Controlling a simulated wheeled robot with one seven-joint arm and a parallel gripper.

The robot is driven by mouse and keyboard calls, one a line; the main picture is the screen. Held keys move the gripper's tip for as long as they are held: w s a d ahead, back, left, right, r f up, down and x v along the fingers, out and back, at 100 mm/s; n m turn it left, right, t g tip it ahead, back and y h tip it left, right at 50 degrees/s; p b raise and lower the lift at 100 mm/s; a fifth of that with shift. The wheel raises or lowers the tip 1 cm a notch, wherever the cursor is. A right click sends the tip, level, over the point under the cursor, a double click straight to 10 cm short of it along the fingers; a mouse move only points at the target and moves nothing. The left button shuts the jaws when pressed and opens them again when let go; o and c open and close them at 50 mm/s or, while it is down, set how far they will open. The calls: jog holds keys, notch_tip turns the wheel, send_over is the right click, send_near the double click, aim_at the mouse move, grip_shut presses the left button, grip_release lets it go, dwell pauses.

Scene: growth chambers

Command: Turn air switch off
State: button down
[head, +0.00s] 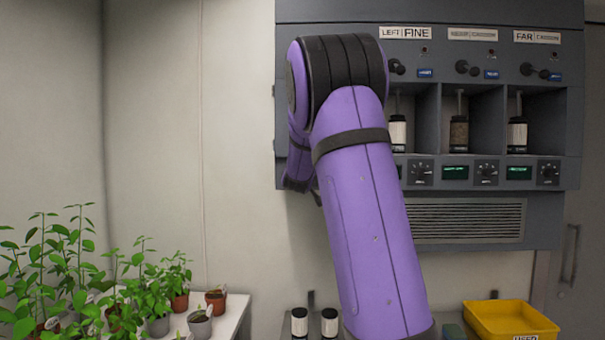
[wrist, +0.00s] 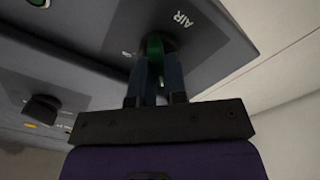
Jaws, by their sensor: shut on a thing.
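In the wrist view the air switch (wrist: 154,46) is a green knob on the dark grey panel (wrist: 205,50), beside the printed label AIR (wrist: 184,20). My gripper (wrist: 155,75) is at the panel with its two fingers around the green knob, shut on it. The fingers cover most of the knob, so I cannot tell which way it is turned. In the head view my purple arm hides the left side of the cabinet (head: 460,17), and the gripper and air switch do not show.
A black knob (wrist: 41,110) sits on a lower panel in the wrist view. The cabinet holds several bottles (head: 458,133) in bays. Below are two dark bottles (head: 314,322) and a yellow tray (head: 508,318). Potted plants (head: 60,265) stand on a white table (head: 233,311) at left.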

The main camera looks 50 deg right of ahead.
dwell(0.4)
jog(key=c, duration=1.1)
grip_release()
jog(key=shift+c, duration=0.2)
jog(key=v, duration=1.1)
jog(key=shift+w, duration=0.1)
